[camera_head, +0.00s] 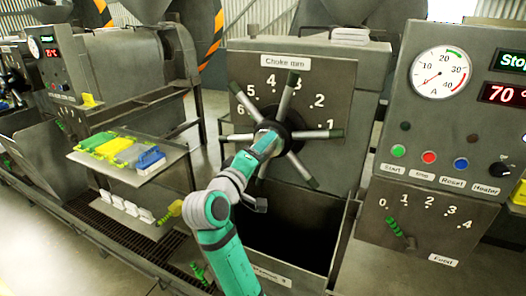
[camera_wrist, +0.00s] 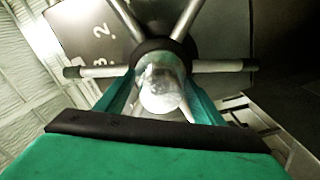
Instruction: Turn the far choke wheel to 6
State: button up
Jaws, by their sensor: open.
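The choke wheel (camera_head: 297,118) in front of me has a dark hub and several metal spokes with dark green tips. It is mounted on a grey panel (camera_head: 340,75) labelled "Choke mm", with numbers 1 at right round to 6 (camera_head: 240,110) at left. One spoke points up near the 3; others reach near the 5, the 6 and the 1. No separate pointer is clear to me. My gripper (camera_head: 272,138) is at the hub. In the wrist view my gripper (camera_wrist: 162,98) is open, its teal fingers on either side of the shiny hub end (camera_wrist: 161,88); contact cannot be told.
A control panel (camera_head: 455,130) with gauge, buttons and a feed lever (camera_head: 402,235) stands at right. A dark open bin (camera_head: 290,225) lies below the wheel. A side table (camera_head: 125,165) with coloured items is at left. Another similar machine (camera_head: 60,85) stands far left.

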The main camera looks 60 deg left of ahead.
jog(key=v, duration=1.1)
jog(key=shift+w, duration=0.1)
jog(key=w+d+f+m+h, duration=0.1)
jog(key=w+d+f+m, duration=0.2)
jog(key=f, duration=0.5)
jog(key=w+d+f+g, duration=0.1)
jog(key=w+d+f, duration=0.3)
jog(key=d+f, duration=0.3)
jog(key=w+d+f+m+h, duration=0.1)
jog(key=w+d+f+m, duration=0.15)
jog(key=f, duration=0.65)
jog(key=d+f+m+h, duration=0.1)
jog(key=d+f+m, duration=0.2)
jog(key=d+f, duration=0.55)
jog(key=s+d+f+m+t+h, duration=0.1)
jog(key=s+d+f+m+h, duration=0.2)
jog(key=d, duration=0.5)
jog(key=s+d+f+m, duration=0.2)
jog(key=s+d+f, duration=0.15)
jog(key=d, duration=0.45)
jog(key=s+d+m+h, duration=0.4)
jog(key=s+d+m, duration=0.2)
jog(key=s+d, duration=0.8)
jog(key=shift+s+r+t, duration=0.3)
jog(key=shift+s+r, duration=0.05)
jog(key=shift+r, duration=0.1)
